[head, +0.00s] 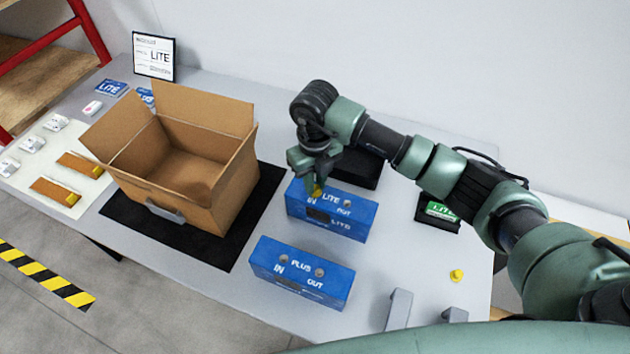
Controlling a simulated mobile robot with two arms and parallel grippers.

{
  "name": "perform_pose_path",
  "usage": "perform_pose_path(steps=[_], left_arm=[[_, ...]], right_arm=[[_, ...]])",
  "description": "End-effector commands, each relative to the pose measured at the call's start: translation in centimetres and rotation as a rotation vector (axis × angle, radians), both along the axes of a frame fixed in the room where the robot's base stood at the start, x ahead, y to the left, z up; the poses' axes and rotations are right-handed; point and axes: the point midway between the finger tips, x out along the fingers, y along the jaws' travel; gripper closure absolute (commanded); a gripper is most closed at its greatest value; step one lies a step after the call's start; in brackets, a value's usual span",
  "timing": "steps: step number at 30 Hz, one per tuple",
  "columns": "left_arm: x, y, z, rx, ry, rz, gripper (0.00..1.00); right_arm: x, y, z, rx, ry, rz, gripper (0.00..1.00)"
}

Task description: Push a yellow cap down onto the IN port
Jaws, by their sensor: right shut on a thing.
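The blue LITE analyser (341,221) stands on the table, with IN and OUT marked on its top. My right gripper (317,184) is over the IN side of it and shut on a yellow cap (318,191). The cap is at or just above the IN port; I cannot tell whether it touches, and the port is hidden. The OUT port (347,202) shows bare. A second yellow cap (456,275) lies loose on the table at the right. My left gripper is not in view.
A blue PLUS analyser (301,280) stands in front of the LITE one. An open cardboard box (225,190) stands on a black mat (245,240) at the left. Grey brackets (398,308) stand at the front right. A black holder (437,221) with a green LITE card is at the right.

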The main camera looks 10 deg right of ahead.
Motion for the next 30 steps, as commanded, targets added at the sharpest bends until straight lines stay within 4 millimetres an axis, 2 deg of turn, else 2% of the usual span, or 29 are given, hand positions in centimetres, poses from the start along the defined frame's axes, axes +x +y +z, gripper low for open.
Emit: perform_pose_path(steps=[8, 9, 12, 23, 30], left_arm=[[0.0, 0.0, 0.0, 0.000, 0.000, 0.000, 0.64], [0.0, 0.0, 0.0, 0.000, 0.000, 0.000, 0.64], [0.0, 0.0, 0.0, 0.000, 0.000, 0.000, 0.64], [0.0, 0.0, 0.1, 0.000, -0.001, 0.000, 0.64], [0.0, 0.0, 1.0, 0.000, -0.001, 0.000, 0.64]], right_arm=[[0.0, 0.0, 0.0, 0.000, 0.000, 0.000, 1.00], [0.0, 0.0, 0.0, 0.000, 0.000, 0.000, 0.80], [0.0, 0.0, 0.0, 0.000, 0.000, 0.000, 0.58], [0.0, 0.0, 0.1, 0.000, 0.000, 0.000, 0.58], [0.0, 0.0, 1.6, -0.001, -0.001, 0.000, 0.58]])
